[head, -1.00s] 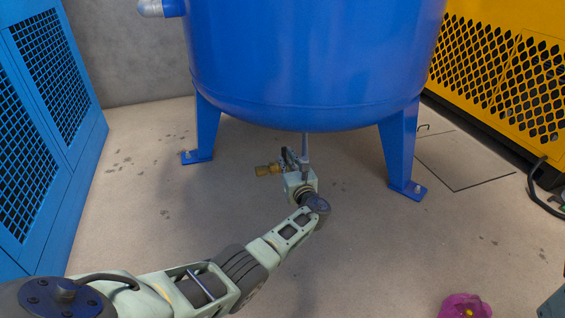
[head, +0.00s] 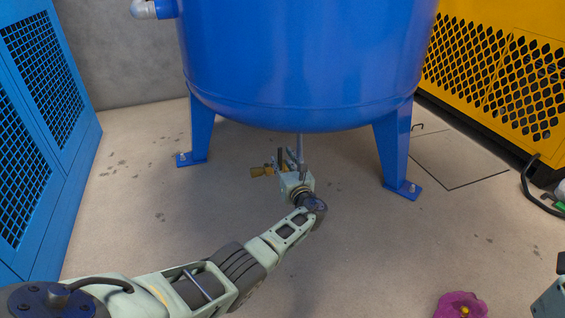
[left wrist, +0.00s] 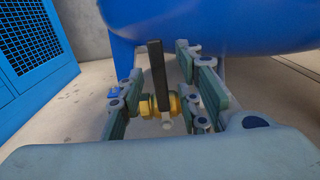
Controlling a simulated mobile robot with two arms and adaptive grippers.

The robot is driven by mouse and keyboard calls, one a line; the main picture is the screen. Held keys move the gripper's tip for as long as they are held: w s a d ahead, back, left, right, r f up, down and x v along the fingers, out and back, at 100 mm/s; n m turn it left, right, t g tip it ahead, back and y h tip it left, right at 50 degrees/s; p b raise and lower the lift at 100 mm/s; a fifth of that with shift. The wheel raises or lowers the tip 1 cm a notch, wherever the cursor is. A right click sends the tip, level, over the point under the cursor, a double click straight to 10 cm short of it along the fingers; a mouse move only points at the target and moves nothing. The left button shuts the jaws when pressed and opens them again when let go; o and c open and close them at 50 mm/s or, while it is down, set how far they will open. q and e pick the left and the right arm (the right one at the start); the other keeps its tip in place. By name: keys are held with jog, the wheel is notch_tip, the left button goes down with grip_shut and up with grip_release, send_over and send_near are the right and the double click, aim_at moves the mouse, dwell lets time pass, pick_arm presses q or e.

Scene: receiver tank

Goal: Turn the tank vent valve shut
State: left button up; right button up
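The vent valve under the blue tank (head: 300,60) has a brass body (head: 260,171) and a dark lever (head: 282,156). In the left wrist view the lever (left wrist: 157,72) stands upright above the brass body (left wrist: 150,106). My left gripper (head: 291,165) is at the valve, below the tank. In the left wrist view its fingers (left wrist: 162,98) are apart, one on each side of the lever, with gaps visible; I see no grip on it. A pale part of my right arm (head: 549,300) shows at the lower right edge; its fingers cannot be made out.
Blue tank legs (head: 200,130) and (head: 394,150) stand on either side of my left gripper. A blue cabinet (head: 35,130) is at left, a yellow machine (head: 500,80) at right. A pink flower-like object (head: 460,305) lies on the floor. Floor in front is mostly clear.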

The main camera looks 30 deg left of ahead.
pick_arm(q)
jog(key=shift+d, duration=0.1)
jog(key=v, duration=1.2)
dwell(0.4)
